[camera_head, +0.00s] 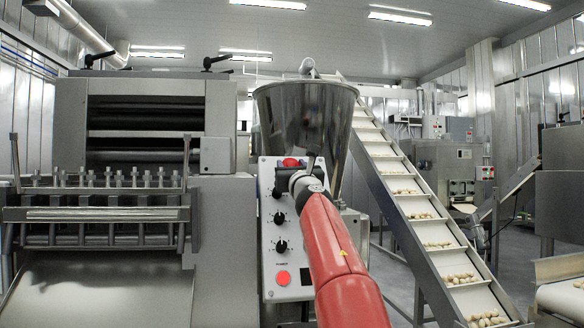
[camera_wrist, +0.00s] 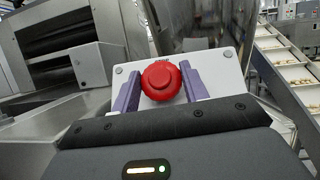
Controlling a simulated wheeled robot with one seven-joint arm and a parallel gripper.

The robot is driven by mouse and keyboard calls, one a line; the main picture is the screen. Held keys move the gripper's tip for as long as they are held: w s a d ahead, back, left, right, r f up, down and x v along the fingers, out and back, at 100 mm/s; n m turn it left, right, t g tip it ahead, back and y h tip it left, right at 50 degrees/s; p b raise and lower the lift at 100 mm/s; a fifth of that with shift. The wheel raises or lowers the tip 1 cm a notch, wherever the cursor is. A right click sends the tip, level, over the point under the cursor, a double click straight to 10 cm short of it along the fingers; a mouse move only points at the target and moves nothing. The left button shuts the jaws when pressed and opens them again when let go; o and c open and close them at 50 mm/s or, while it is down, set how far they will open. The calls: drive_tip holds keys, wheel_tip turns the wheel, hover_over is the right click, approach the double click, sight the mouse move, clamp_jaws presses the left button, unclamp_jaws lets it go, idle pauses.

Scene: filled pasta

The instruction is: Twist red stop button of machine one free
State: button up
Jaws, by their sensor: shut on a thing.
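The red stop button (camera_wrist: 161,81) is a round mushroom knob at the top of a pale control panel (camera_wrist: 211,66). In the head view the button (camera_head: 293,162) shows just above my gripper (camera_head: 297,172), which hides its lower part. In the wrist view my gripper (camera_wrist: 161,88) has one purple finger on each side of the button. My red arm reaches up to the panel from the lower right in the head view.
Several black knobs (camera_head: 279,218) and a lit red power button (camera_head: 283,278) sit lower on the panel. A steel hopper (camera_head: 306,125) stands close behind it. The roller machine (camera_head: 145,125) is at left, and an inclined conveyor (camera_head: 410,205) with pasta is at right.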

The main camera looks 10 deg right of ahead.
drive_tip(key=shift+a+m+h, duration=0.2)
drive_tip(key=shift+m+h, duration=1.4)
drive_tip(key=shift+m, duration=0.1)
drive_tip(key=shift+m+h, duration=0.9)
drive_tip(key=shift+d, duration=0.1)
drive_tip(key=o, duration=1)
